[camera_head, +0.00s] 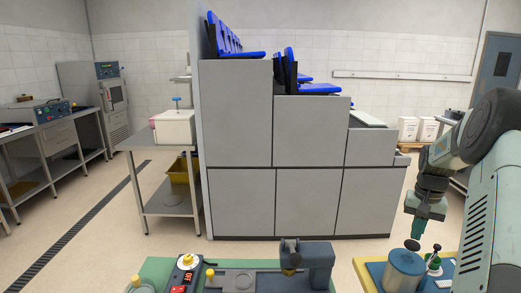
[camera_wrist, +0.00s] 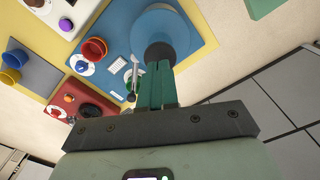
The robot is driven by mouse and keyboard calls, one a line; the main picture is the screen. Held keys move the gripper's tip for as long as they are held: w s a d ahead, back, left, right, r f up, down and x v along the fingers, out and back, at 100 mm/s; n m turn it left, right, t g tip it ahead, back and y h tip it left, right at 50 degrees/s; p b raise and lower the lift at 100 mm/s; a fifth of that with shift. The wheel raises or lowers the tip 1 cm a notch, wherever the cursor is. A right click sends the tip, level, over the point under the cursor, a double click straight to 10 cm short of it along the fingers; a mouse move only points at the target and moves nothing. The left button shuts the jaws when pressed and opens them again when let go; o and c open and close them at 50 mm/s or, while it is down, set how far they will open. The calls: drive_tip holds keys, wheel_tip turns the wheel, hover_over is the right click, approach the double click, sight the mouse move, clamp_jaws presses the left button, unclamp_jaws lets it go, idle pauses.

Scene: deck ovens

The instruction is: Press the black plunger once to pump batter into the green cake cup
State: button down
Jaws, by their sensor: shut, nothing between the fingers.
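A blue canister (camera_head: 404,270) stands on a blue mat at the lower right of the head view, with the black plunger (camera_head: 412,244) above it. In the wrist view the round black plunger (camera_wrist: 160,53) lies over the canister (camera_wrist: 152,22). My gripper (camera_head: 416,235) points down just above the plunger, its green fingers shut and empty. In the wrist view the gripper fingertips (camera_wrist: 158,66) overlap the plunger's edge; I cannot tell whether they touch it. The green cake cup (camera_wrist: 132,74) is beside the canister, partly hidden by a dark lever; it also shows in the head view (camera_head: 434,263).
The blue mat (camera_wrist: 200,52) lies on a yellow board. A lever with a black knob (camera_head: 437,247) rises by the cup. Red, orange and blue cups stand at the left in the wrist view. Grey cabinets (camera_head: 310,200) stand behind, with open floor between.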

sight(413, 243)
drive_tip(key=shift+f, duration=0.1)
drive_tip(key=shift+f, duration=1.95)
drive_tip(key=shift+r, duration=2.05)
drive_tip(key=shift+r, duration=3)
drive_tip(key=shift+r, duration=0.1)
